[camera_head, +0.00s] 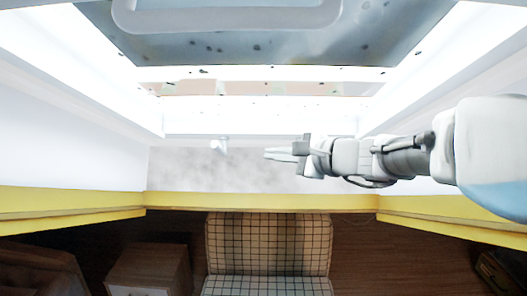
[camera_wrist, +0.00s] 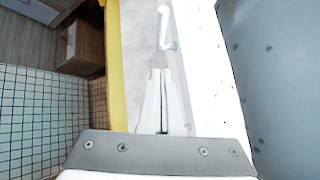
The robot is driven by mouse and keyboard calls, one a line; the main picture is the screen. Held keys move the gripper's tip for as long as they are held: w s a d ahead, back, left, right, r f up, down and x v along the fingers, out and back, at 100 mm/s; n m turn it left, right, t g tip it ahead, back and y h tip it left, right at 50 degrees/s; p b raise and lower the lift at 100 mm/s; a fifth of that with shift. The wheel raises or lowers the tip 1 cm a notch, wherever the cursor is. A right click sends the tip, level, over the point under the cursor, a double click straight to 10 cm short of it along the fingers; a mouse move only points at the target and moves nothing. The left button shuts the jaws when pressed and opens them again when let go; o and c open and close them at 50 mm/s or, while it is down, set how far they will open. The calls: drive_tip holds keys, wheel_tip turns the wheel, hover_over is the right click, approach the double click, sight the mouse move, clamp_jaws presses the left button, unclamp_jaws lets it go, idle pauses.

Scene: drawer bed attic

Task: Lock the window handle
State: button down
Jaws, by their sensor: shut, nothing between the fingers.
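The window handle (camera_head: 220,145) is a small white lever at the bottom of the white window frame in the head view. It also shows in the wrist view (camera_wrist: 163,28) near the top, just beyond my fingertips. My gripper (camera_head: 268,154) comes in from the right and is to the right of the handle, with a gap between them. In the wrist view my gripper (camera_wrist: 159,72) is shut and empty, its fingertips pointing toward the handle. The window frame (camera_head: 250,128) surrounds a bluish-grey pane above.
A yellow ledge (camera_head: 260,202) runs below the window wall. A checkered chair (camera_head: 268,245) stands below, with a brown wooden cabinet (camera_head: 148,265) to its left. The space between my gripper and the handle is clear.

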drive_tip(key=p, duration=0.1)
approach(222, 150)
drive_tip(key=w+f, duration=0.2)
drive_tip(key=w, duration=0.2)
drive_tip(key=a, duration=0.3)
drive_tip(key=shift+s+r+p, duration=0.1)
drive_tip(key=shift+r+p, duration=0.15)
drive_tip(key=shift+p, duration=0.15)
drive_tip(key=shift+a, duration=0.55)
